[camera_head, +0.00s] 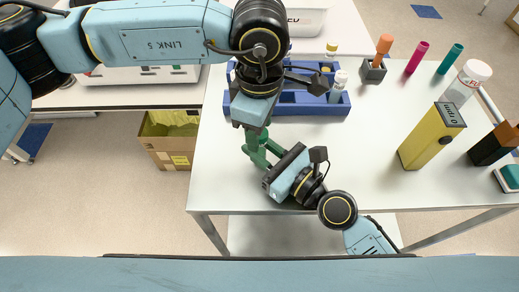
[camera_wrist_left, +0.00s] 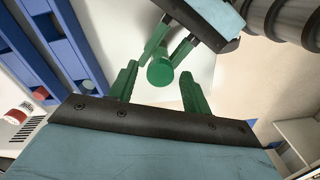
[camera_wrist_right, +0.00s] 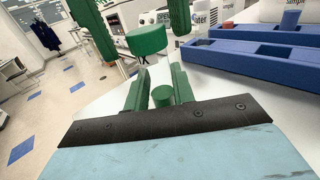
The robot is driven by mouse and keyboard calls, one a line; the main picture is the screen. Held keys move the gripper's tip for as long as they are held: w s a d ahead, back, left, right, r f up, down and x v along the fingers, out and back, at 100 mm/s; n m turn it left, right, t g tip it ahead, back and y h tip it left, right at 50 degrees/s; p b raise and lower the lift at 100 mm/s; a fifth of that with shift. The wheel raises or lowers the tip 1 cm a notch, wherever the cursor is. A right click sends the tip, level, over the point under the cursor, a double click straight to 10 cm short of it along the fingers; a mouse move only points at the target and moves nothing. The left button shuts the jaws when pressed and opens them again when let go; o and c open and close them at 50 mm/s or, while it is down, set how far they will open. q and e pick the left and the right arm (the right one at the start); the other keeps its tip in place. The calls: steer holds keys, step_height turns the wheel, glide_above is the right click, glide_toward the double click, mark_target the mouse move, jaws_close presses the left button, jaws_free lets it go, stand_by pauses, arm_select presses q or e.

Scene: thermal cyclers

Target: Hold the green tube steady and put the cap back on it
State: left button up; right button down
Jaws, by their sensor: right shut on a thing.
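The green tube (camera_wrist_right: 162,96) stands between the green fingers of my right gripper (camera_wrist_right: 157,82), which is shut on it. The green cap (camera_wrist_right: 146,41) shows above the tube in the right wrist view, with a visible gap between them. In the left wrist view the cap (camera_wrist_left: 160,73) lies between the spread fingers of my left gripper (camera_wrist_left: 159,88), with space on both sides. My left gripper is open and points down over the tube. In the head view the grippers meet near the table's left part, and the tube and cap are hard to make out among the green fingers.
A blue rack (camera_head: 312,104) with several vials stands behind the grippers. A yellow box (camera_head: 427,143), a white-capped bottle (camera_head: 466,82) and pink and teal tubes stand at the right. The white table (camera_head: 365,125) is clear between them. A cardboard box (camera_head: 168,150) is on the floor.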

arm_select(q)
steer(key=shift+r, duration=0.1)
step_height(320, 180, up, 12)
steer(key=shift+f, duration=0.1)
stand_by(0.5)
arm_select(e)
steer(key=c, duration=1.1)
jaws_free()
steer(key=shift+d, duration=0.1)
